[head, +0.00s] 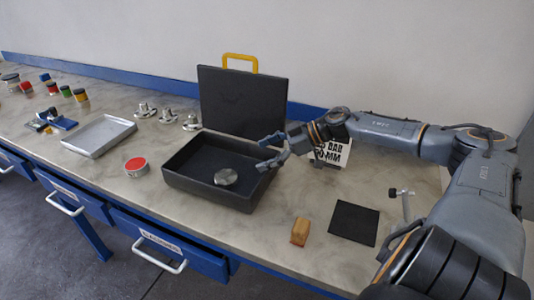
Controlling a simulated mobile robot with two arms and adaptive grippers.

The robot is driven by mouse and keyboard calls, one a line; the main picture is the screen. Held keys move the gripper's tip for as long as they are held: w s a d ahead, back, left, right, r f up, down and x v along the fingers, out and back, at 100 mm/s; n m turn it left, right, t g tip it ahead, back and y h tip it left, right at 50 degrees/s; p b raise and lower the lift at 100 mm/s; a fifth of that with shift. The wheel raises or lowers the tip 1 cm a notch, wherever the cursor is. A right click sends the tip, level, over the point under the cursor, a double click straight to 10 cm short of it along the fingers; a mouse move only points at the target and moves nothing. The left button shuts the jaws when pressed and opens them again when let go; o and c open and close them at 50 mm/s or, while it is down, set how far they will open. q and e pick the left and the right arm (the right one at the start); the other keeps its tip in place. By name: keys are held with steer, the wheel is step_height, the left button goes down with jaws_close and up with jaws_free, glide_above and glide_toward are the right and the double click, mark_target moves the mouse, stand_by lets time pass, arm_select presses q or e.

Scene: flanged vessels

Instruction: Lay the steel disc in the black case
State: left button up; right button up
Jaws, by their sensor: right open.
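The steel disc (226,178) is a short round metal piece. It lies inside the black case (207,196), on the floor of its lower half. The case is open, with its lid (242,101) standing up at the back and a yellow handle on top. My right gripper (265,154) is open at the right side of the case, above its rim, to the upper right of the disc and apart from it. My left gripper is not in view.
A wooden block (300,231) and a black square mat (353,223) lie right of the case. A red-topped tin (135,166), a metal tray (98,136) and several steel fittings (167,115) stand left.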

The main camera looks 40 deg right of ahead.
steer(key=shift+s+d+r, duration=0.25)
steer(key=shift+d+r, duration=0.05)
stand_by(0.5)
